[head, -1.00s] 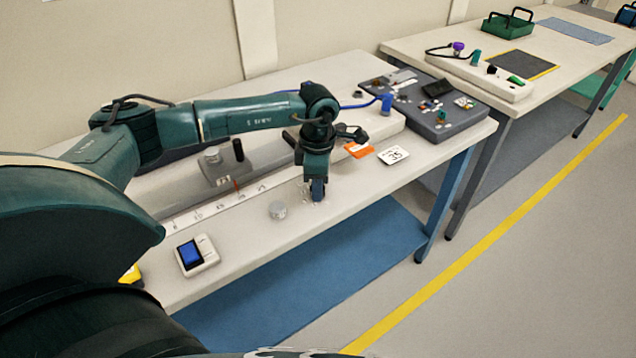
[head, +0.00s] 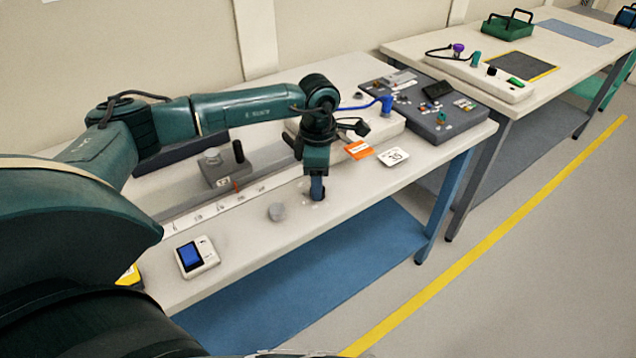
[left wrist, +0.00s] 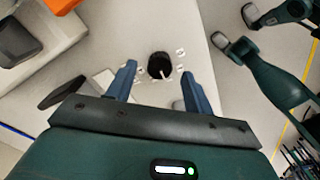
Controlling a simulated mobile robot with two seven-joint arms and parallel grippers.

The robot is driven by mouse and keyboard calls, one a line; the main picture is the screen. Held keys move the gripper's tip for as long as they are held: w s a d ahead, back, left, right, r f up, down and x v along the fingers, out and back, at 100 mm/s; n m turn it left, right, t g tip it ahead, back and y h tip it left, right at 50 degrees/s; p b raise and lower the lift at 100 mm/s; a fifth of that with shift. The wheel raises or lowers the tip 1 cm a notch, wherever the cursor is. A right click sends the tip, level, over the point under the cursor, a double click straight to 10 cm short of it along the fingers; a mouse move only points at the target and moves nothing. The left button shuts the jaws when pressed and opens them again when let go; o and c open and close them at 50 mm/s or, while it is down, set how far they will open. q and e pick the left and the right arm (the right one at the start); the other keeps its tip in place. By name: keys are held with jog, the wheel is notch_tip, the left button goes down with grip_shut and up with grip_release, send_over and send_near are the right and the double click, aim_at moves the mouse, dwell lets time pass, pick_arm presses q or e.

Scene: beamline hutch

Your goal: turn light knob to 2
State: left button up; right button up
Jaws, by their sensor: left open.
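The light knob (left wrist: 160,66) is a round black dial with a white pointer line, set in a pale surface with small white labels around it. In the left wrist view its pointer is toward the lower right; the labels are too small to read. My left gripper (left wrist: 159,83) is open, with its blue fingers on either side of the knob in that view, and I cannot tell whether they touch it. In the head view my left gripper (head: 317,190) points down at the front of the near bench and hides the knob.
A dark panel (head: 440,128) stands further right.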

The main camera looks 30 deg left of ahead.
pick_arm(q)
notch_tip(320, 180, up, 11)
dwell(0.3)
dwell(0.5)
